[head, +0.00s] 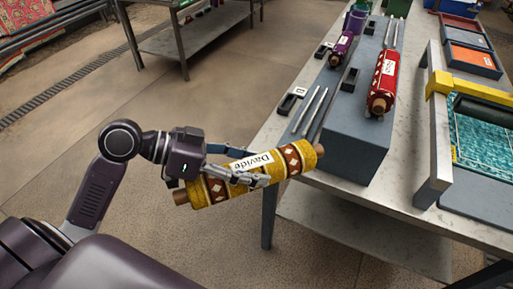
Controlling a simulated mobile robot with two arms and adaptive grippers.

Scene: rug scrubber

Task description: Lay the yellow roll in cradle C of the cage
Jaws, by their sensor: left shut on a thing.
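The yellow roll (217,188), with brown-and-white diamond bands and a white label reading "Davide", is held in my left gripper (254,172). The gripper is shut across the roll's middle. The roll is slightly tilted, its right end higher, in front of the table's left edge. On the table is a grey stepped stand (343,138) with pale rods and black blocks. One black block (287,105) has a tag that seems to read "D". I cannot make out a tag for cradle C or tell which part is the cage. My right gripper is not in view.
A red roll (382,84) and a smaller purple roll (341,47) lie on the stand. Open floor lies left.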

